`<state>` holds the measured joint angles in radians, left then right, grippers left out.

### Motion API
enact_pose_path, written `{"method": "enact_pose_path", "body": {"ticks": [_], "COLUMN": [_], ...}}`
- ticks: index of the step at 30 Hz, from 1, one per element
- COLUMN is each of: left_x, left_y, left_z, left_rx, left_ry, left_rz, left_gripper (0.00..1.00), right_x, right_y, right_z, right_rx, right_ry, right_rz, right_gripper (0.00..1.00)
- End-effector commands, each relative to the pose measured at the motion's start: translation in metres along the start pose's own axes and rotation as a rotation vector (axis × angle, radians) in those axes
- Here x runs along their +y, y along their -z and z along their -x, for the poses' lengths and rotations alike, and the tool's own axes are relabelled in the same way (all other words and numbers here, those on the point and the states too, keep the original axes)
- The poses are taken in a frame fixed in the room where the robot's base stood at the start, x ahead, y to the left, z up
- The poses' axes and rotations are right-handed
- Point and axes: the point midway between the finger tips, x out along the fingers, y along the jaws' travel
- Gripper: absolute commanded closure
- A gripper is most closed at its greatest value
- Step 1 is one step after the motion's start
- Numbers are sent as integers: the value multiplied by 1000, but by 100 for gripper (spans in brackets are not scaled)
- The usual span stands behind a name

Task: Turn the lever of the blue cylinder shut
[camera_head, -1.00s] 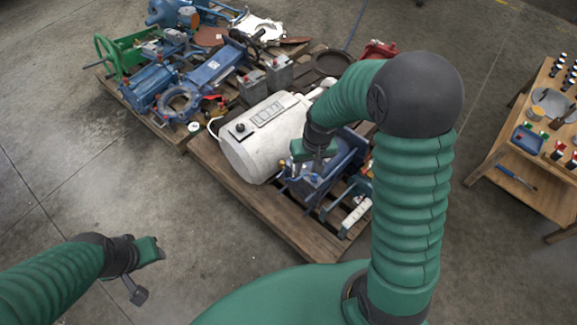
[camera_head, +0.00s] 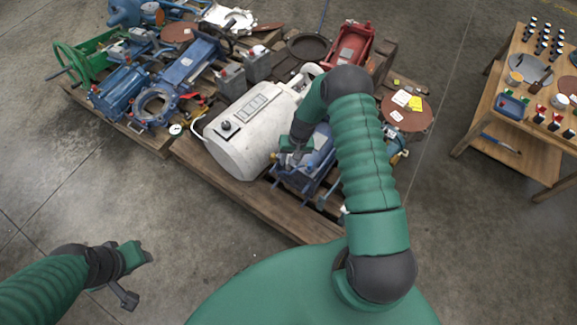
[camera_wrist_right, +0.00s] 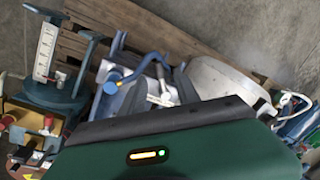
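A blue apparatus (camera_head: 300,182) sits on the near pallet, right of the big white tank (camera_head: 240,150). I cannot tell which part is the cylinder's lever.
The near pallet (camera_head: 230,198) also carries a red machine (camera_head: 352,45) and a round brown plate (camera_head: 407,112). Blue and green machines (camera_head: 120,90) crowd the left pallet. A wooden table (camera_head: 500,130) with small parts stands right. The floor at left is clear.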

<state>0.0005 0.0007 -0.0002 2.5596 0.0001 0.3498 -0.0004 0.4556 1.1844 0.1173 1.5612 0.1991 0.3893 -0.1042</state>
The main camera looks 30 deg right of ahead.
Motion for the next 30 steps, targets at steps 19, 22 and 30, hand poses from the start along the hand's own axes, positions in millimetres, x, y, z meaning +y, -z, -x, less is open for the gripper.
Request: {"method": "enact_pose_path", "body": {"ticks": [19,22,30], "left_x": [0,0,0], "left_y": [-2,-2,-2], "left_z": [-10,-10,-10], "left_rx": [0,0,0], "left_ry": [0,0,0], "left_rz": [-1,0,0], "left_gripper": [62,62,62], "right_x": [1,1,1], "right_y": [0,0,0], "right_z": [-38,-38,-37], "right_rx": [0,0,0], "right_ry": [0,0,0], "right_rz": [0,0,0], "right_gripper": [78,91,100]}}
